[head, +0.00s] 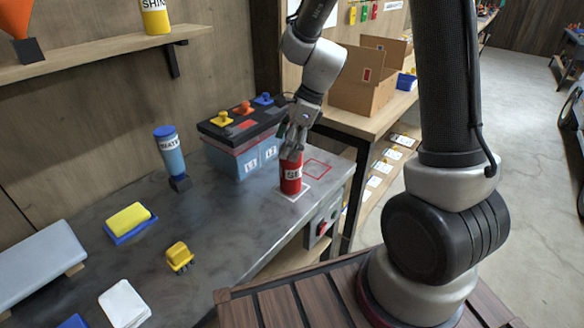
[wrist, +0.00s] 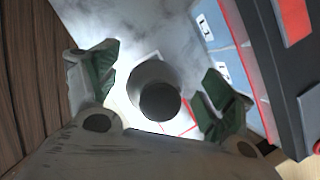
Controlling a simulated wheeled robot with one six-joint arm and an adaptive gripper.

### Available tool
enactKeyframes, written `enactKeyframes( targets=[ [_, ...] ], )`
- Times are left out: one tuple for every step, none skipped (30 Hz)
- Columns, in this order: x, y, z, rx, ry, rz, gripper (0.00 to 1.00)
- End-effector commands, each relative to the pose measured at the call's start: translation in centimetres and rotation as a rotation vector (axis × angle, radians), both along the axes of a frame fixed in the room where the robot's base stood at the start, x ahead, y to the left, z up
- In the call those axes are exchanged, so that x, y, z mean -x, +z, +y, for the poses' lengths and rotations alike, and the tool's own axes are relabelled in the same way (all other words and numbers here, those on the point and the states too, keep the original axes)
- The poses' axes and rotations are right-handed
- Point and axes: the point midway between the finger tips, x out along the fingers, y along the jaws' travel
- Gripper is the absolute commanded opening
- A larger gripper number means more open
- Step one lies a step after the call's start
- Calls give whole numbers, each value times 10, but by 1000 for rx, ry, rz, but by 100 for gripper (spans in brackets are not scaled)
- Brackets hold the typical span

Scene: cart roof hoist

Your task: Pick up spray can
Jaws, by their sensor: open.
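The red can (head: 291,177), which I take as the spray can, stands upright on a white-outlined spot near the right end of the metal workbench (head: 225,232). My gripper (head: 292,146) is above and around the can's top, pointing down. In the wrist view my gripper (wrist: 158,86) is open, one finger on each side of the can, with a visible gap on both sides. The can's cap is mostly hidden by my gripper in the head view.
A blue bin with a dark top (head: 262,160) and colored knobs stands close behind-left of the can. A blue bottle (head: 170,155) stands farther left. A switch box (head: 322,222) hangs at the bench's front edge.

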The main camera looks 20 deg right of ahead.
Motion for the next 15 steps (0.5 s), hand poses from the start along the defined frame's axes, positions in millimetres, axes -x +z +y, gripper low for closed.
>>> enactKeyframes(
  targets=[
    [0, -5, 2, 1, 1, 2, 82],
    [0, -7, 3, 1, 2, 2, 82],
    [-1, -9, 3, 1, 1, 1, 82],
    [-1, -10, 4, 1, 1, 0, 82],
    [-1, -10, 4, 1, 1, -1, 82],
    [-1, -10, 4, 1, 1, -1, 82],
    [-1, -10, 4, 1, 1, -1, 82],
    [-1, -10, 4, 1, 1, -1, 82],
    [-1, -10, 4, 1, 1, -1, 82],
    [-1, -10, 4, 1, 1, -1, 80],
    [-1, -10, 4, 1, 1, -1, 75],
    [-1, -10, 4, 1, 1, -1, 67],
    [-1, -9, 4, 1, 1, -1, 62],
    [-1, -9, 4, 1, 1, -1, 56],
    [-1, -9, 4, 1, 1, -1, 49]
  ],
)
